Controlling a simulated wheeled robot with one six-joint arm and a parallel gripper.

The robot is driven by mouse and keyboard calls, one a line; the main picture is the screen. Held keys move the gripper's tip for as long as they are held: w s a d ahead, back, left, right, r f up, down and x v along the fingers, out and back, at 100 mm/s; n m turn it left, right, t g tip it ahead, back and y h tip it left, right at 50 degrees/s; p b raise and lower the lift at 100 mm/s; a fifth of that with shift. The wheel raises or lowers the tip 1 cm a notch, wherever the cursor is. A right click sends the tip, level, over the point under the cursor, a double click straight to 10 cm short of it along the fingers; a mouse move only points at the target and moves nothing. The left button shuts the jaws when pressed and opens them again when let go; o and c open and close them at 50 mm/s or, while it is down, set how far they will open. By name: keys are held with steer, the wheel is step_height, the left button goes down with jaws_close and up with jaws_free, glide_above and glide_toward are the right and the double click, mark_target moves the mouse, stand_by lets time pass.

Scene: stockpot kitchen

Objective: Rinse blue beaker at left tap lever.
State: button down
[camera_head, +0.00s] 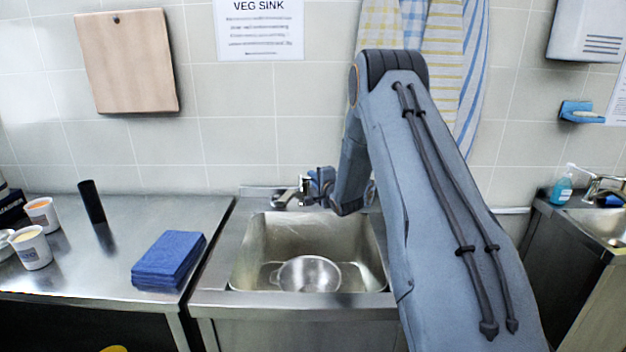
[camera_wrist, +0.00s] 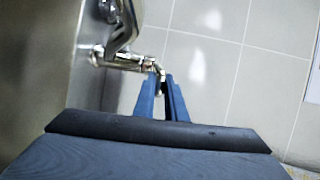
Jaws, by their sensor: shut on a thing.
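My gripper (camera_wrist: 160,92) is at the chrome tap over the left sink. Its two blue fingers are shut on the end of the left tap lever (camera_wrist: 153,66), a thin chrome rod with a bent tip. In the head view my gripper (camera_head: 318,184) is small and partly overlaps the tap (camera_head: 284,198), so the grip is clear only in the wrist view. I see no blue beaker in either view. I cannot tell whether water is running.
A metal bowl (camera_head: 310,273) sits in the sink basin (camera_head: 252,248). Folded blue cloths (camera_head: 168,259), a black cylinder (camera_head: 91,202) and white tubs (camera_head: 31,248) stand on the left counter. My arm hides the area right of the basin. Another sink (camera_head: 606,226) is at far right.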

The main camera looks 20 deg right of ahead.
steer(key=shift+w+r, duration=0.15)
steer(key=shift+r, duration=0.2)
steer(key=c, duration=1.8)
jaws_free()
steer(key=shift+s+r+b, duration=0.2)
steer(key=shift+s+b, duration=0.15)
steer(key=shift+s, duration=0.95)
steer(key=shift+s+r+b, duration=0.25)
steer(key=shift+s+b, duration=0.05)
steer(key=shift+s, duration=0.95)
steer(key=shift+s+r+b, duration=0.2)
steer(key=shift+s+b, duration=0.15)
steer(key=shift+s, duration=0.95)
